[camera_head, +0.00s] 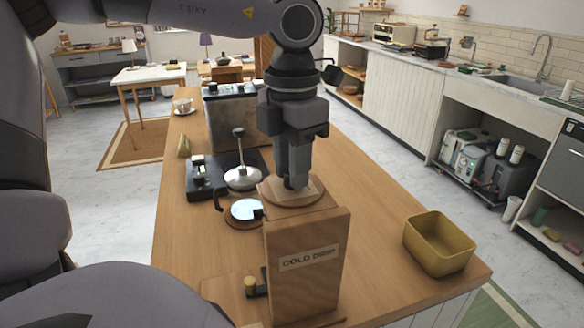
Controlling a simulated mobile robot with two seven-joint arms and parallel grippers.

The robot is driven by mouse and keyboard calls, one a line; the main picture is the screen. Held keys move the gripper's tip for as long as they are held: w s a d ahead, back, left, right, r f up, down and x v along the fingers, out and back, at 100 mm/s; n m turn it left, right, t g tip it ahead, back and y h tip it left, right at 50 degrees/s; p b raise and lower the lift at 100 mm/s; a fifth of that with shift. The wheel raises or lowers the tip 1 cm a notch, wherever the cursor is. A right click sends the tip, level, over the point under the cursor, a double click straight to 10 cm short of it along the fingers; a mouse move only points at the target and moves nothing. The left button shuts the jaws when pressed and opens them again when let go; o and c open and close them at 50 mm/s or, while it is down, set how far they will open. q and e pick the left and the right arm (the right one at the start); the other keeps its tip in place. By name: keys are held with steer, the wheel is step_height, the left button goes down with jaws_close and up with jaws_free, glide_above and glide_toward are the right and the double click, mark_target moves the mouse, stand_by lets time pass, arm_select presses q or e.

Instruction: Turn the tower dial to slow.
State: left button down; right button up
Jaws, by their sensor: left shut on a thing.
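The wooden tower (306,270), labelled COLD DRIP, stands upright near the front of the wooden counter. On its top is a round wooden dial (270,199) with a paler raised piece in the middle. My left gripper (291,185) points straight down over the tower top, its dark fingers shut on the raised middle of the dial. The fingers hide part of the dial, and I see no speed marks, so its setting cannot be read. A small knob with a yellow end (250,284) sticks out low on the tower's left side. My right gripper is out of view.
Left of the tower are a round dish (245,211) and a black scale-like device (206,178) with a tamper-like tool (241,175). A metal machine (231,117) stands behind. A yellow bin (440,243) sits at right. The counter between tower and bin is clear.

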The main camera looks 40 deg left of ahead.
arm_select(q)
steer(key=m, duration=0.4)
steer(key=shift+m+b, duration=0.3)
steer(key=shift+b, duration=0.05)
steer(key=shift+r+m, duration=0.1)
steer(key=shift+m, duration=1.9)
steer(key=shift+w, duration=0.1)
steer(key=c, duration=0.9)
jaws_free()
step_height(320, 180, up, 7)
steer(key=shift+r, duration=0.1)
